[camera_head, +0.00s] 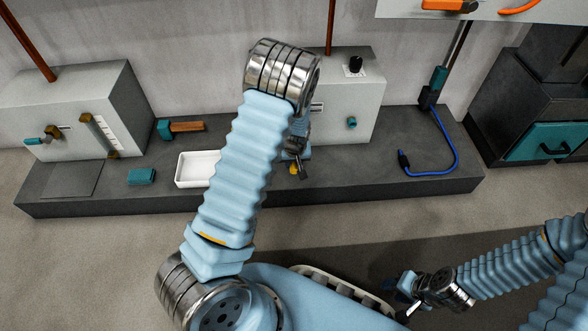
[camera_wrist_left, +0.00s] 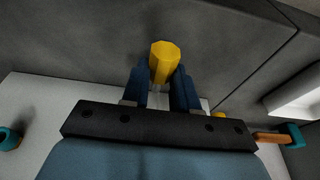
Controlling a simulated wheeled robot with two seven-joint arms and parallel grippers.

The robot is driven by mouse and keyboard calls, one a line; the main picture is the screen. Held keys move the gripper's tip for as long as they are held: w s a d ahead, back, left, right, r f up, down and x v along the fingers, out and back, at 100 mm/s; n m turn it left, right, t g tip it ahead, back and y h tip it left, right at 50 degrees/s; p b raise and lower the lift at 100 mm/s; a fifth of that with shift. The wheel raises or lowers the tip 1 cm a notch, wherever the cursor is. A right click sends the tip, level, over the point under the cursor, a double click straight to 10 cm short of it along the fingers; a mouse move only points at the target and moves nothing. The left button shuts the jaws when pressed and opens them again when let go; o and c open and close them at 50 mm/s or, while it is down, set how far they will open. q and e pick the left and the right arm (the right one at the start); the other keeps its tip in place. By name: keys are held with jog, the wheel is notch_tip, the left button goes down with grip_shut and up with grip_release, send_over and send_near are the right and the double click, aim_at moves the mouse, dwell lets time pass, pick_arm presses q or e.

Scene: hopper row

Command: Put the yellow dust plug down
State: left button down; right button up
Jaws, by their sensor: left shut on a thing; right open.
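The yellow dust plug (camera_wrist_left: 165,62) is a faceted yellow piece between the blue fingers of my left gripper (camera_wrist_left: 163,88) in the left wrist view. In the head view the plug (camera_head: 293,168) shows as a small yellow spot at my left gripper (camera_head: 297,163), over the dark plinth (camera_head: 345,180) in front of the middle grey box. My left arm hides part of that area. Whether the plug touches the surface below, I cannot tell. My right gripper (camera_head: 402,293) is open and empty at the lower right, away from the plinth.
A white tray (camera_head: 183,182) lies left of my left arm, partly hidden by it. A teal block (camera_head: 142,176) and a teal-headed hammer (camera_head: 187,127) lie further left. A blue cable (camera_head: 455,158) curls at the right. The plinth between gripper and cable is clear.

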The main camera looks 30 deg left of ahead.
aim_at(294, 167)
pick_arm(q)
jog(key=b+x, duration=0.1)
jog(key=x, duration=0.3)
jog(key=shift+d+f, duration=0.1)
jog(key=shift+d, duration=0.1)
jog(key=shift+s, duration=0.1)
jog(key=shift+f+b, duration=0.15)
jog(key=shift+b, duration=0.2)
jog(key=c, duration=0.9)
grip_release()
jog(key=shift+o, duration=0.2)
